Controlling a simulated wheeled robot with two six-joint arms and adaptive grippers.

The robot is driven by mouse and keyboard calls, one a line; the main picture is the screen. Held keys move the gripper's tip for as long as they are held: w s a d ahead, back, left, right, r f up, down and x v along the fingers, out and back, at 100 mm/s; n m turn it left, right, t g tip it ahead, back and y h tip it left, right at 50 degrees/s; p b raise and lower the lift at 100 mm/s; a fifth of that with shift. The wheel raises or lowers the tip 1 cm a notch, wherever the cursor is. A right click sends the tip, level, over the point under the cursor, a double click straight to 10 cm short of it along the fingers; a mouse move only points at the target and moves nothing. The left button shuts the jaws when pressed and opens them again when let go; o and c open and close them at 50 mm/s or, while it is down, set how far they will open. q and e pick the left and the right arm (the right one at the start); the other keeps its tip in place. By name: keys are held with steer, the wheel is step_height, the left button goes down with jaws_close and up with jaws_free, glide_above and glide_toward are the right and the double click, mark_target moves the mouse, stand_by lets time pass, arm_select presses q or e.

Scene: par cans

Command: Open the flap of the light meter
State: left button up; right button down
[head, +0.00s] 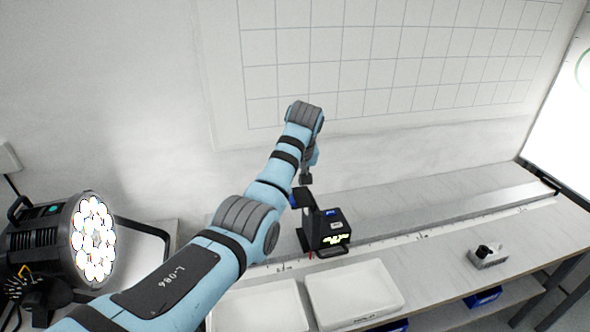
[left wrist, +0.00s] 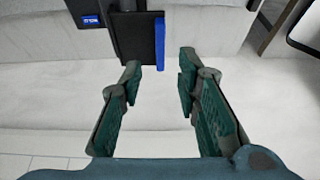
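The light meter (head: 334,226) is a black box with a lit yellow-green display, standing on the bench rail in the head view. A dark flap-like panel (head: 310,217) stands at its left side with a blue upper edge. In the left wrist view the dark panel (left wrist: 135,38) and its blue strip (left wrist: 160,43) are at the top, just ahead of my fingertips. My left gripper (head: 307,178) is above the panel in the head view. In the left wrist view my left gripper (left wrist: 158,72) is open, with nothing between the fingers. My right gripper is not in view.
A lit par can (head: 92,238) stands at the left. White trays (head: 352,295) lie at the bench front. A small grey block (head: 487,257) with a black knob sits to the right. A long rail (head: 455,208) runs along the bench. A gridded wall panel is behind.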

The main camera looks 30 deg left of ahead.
arm_select(q)
steer(key=v, duration=0.5)
steer(key=shift+s+d+r, duration=0.1)
steer(key=shift+r, duration=0.2)
steer(key=shift+f, duration=0.15)
